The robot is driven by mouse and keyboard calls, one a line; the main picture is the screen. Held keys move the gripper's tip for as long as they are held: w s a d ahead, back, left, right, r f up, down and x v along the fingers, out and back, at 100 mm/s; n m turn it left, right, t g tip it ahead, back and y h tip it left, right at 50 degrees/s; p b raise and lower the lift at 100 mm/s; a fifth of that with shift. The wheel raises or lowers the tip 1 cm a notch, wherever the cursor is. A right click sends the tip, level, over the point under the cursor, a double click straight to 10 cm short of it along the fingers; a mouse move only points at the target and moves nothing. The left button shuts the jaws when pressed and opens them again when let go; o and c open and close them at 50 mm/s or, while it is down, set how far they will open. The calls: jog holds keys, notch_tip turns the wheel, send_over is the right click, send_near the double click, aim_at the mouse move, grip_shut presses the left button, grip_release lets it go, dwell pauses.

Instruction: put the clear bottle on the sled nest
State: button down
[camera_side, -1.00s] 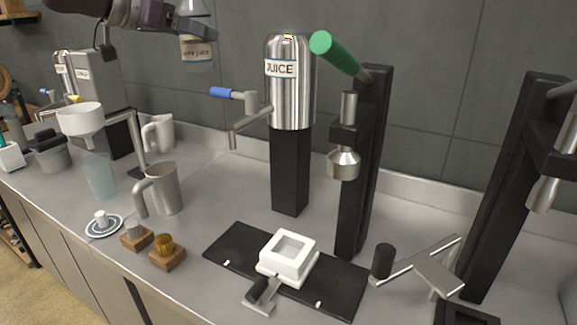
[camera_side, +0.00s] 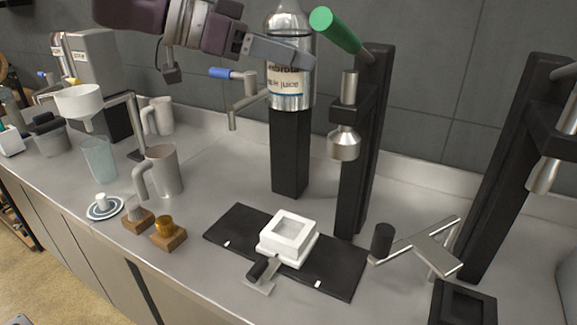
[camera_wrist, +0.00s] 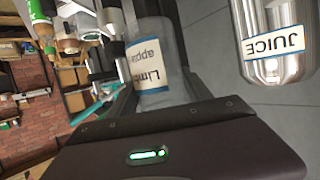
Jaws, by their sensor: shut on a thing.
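My gripper (camera_side: 290,54) is shut on the clear bottle (camera_side: 283,95) and holds it high above the counter, in front of the steel juice dispenser. The bottle looks roughly upright in the side view, and the gripper hides part of it. In the wrist view the bottle (camera_wrist: 155,40) sits between the fingers, with a white and blue label partly readable. The sled nest (camera_side: 296,257) is a white square block with a square recess. It sits on a black plate (camera_side: 228,228), below the bottle, and looks empty.
The juice dispenser (camera_side: 290,150) with a blue-handled tap and a black press (camera_side: 355,190) with a green handle stand behind the plate. A metal mug (camera_side: 165,172), clear beaker (camera_side: 98,158) and small wooden blocks (camera_side: 170,240) are left. A lever stand (camera_side: 430,245) is right.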

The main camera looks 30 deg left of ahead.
notch_tip(320, 180, down, 31)
jog(key=shift+r, duration=0.1)
jog(key=shift+c, duration=2.3)
grip_release()
jog(key=v, duration=1.2)
